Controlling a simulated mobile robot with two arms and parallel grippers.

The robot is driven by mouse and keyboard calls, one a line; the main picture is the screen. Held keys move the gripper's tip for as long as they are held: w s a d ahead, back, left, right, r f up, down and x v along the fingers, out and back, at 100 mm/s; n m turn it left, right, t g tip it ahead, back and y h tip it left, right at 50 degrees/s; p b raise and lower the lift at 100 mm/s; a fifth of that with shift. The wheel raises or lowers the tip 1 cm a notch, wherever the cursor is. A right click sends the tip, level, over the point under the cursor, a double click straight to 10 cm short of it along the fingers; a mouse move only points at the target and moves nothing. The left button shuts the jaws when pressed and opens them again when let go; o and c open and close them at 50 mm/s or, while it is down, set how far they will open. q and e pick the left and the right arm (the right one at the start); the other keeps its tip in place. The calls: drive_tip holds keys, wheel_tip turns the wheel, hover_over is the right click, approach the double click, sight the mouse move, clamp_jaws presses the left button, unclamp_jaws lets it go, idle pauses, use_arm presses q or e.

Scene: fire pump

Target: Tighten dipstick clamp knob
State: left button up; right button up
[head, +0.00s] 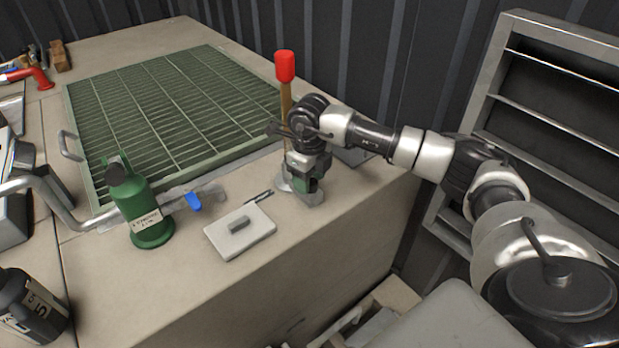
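The dipstick (286,99) stands upright near the right end of the beige bench top, with a red grip on top of a brass-coloured rod. Its round metal base (286,184) shows partly at the bench surface. My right gripper (304,188) points down right in front of the lower dipstick, close above the base. Its fingers overlap a small green and grey part there, so I cannot tell whether they are open or shut. The clamp knob cannot be made out and may be hidden behind the gripper. My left gripper is not in view.
A green grate (180,110) covers much of the bench. A louvred frame (560,45) is at the right wall.

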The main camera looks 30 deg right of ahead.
drive_tip(key=shift+o, duration=0.3)
drive_tip(key=shift+f, duration=0.1)
wheel_tip(320, 180, up, 11)
idle(0.4)
drive_tip(key=shift+f, duration=0.1)
